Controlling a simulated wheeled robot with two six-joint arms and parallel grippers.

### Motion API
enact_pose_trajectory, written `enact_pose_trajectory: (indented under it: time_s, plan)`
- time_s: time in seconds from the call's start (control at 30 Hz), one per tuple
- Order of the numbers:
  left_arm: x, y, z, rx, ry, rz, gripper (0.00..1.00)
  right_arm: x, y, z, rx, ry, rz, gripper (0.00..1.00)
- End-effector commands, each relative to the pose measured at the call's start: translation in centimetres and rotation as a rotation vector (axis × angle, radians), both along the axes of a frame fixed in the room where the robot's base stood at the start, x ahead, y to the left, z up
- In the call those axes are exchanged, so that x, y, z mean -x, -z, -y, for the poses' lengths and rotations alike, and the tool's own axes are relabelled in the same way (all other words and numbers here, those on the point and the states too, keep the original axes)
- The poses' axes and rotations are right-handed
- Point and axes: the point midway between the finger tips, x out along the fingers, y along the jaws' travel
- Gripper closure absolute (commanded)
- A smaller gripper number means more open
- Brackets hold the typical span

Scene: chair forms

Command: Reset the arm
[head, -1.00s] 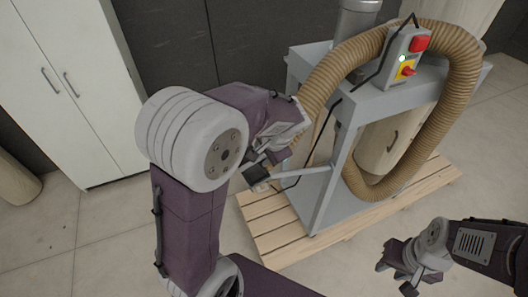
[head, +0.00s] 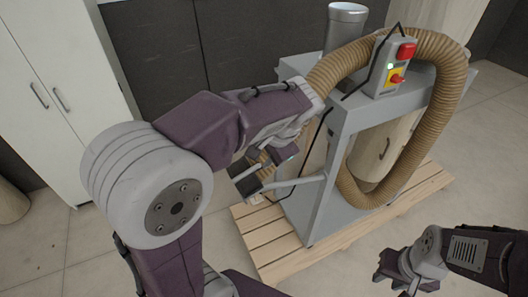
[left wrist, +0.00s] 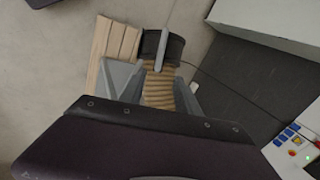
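My left gripper (head: 265,168) is in front of the left side of the grey machine, beside a grey pipe (head: 298,181). A black-cuffed end (head: 246,181) shows just below it. In the left wrist view, my two grey fingers (left wrist: 160,90) stand apart on either side of a tan ribbed hose (left wrist: 160,92) with a black cuff (left wrist: 160,48). I see no clear sign that they grip it. My right gripper (head: 394,272) is at the lower right, with its fingers apart and empty.
The grey machine (head: 345,117) stands on a wooden pallet (head: 262,240), with a large hose (head: 448,100) looping over it and a switch box (head: 393,68). A white cabinet (head: 60,90) is at the left. Bare floor lies in front of the cabinet.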

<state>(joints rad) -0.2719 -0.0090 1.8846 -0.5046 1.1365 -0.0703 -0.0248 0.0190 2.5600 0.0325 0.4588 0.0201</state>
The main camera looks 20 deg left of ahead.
Motion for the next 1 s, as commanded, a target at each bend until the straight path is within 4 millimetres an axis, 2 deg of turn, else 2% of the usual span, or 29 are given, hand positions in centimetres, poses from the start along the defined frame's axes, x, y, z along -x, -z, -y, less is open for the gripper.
enact_pose_trajectory:
  time_s: [0.17, 0.23, 0.27, 0.37, 0.4, 0.5, 0.6, 0.63, 0.7, 0.77, 0.83, 1.0]
  plan:
    - [0.0, 0.1, 0.0, 0.000, 0.000, -0.001, 0.61, 0.0, 0.1, 0.0, 0.000, 0.000, 0.000, 0.66]
    - [0.0, 1.3, -0.7, -0.001, -0.020, -0.002, 0.61, 0.0, 1.2, 0.0, 0.000, 0.000, 0.000, 0.66]
    - [0.2, 2.5, -1.4, -0.002, -0.042, -0.006, 0.61, 0.0, 2.3, 0.0, 0.000, 0.000, 0.001, 0.66]
    - [3.1, 8.5, -3.2, 0.021, -0.117, -0.106, 0.61, 0.0, 4.8, 0.0, 0.000, 0.000, 0.000, 0.66]
    - [4.6, 11.6, -3.2, 0.062, -0.150, -0.147, 0.61, 0.0, 5.8, 0.0, 0.000, 0.000, 0.000, 0.66]
    - [8.4, 18.7, -2.1, 0.200, -0.252, -0.210, 0.61, 0.0, 7.6, 0.0, 0.000, 0.000, -0.001, 0.66]
    - [11.6, 23.9, 0.0, 0.345, -0.377, -0.218, 0.61, 0.0, 8.6, 0.0, 0.000, 0.000, 0.000, 0.66]
    - [12.4, 25.0, 0.7, 0.385, -0.418, -0.207, 0.61, 0.0, 8.6, 0.0, 0.000, 0.000, 0.000, 0.66]
    - [12.9, 25.8, 2.0, 0.457, -0.485, -0.164, 0.61, 0.0, 8.0, 0.0, 0.000, 0.000, 0.000, 0.66]
    - [12.3, 26.1, 2.5, 0.491, -0.515, -0.119, 0.61, 0.0, 8.0, 0.0, 0.000, 0.000, 0.000, 0.66]
    - [11.3, 25.9, 2.6, 0.507, -0.518, -0.079, 0.61, 0.0, 8.0, 0.0, 0.000, 0.000, 0.000, 0.66]
    - [11.1, 25.9, 2.6, 0.508, -0.517, -0.074, 0.61, 0.0, 8.0, 0.0, 0.000, 0.000, 0.000, 0.66]
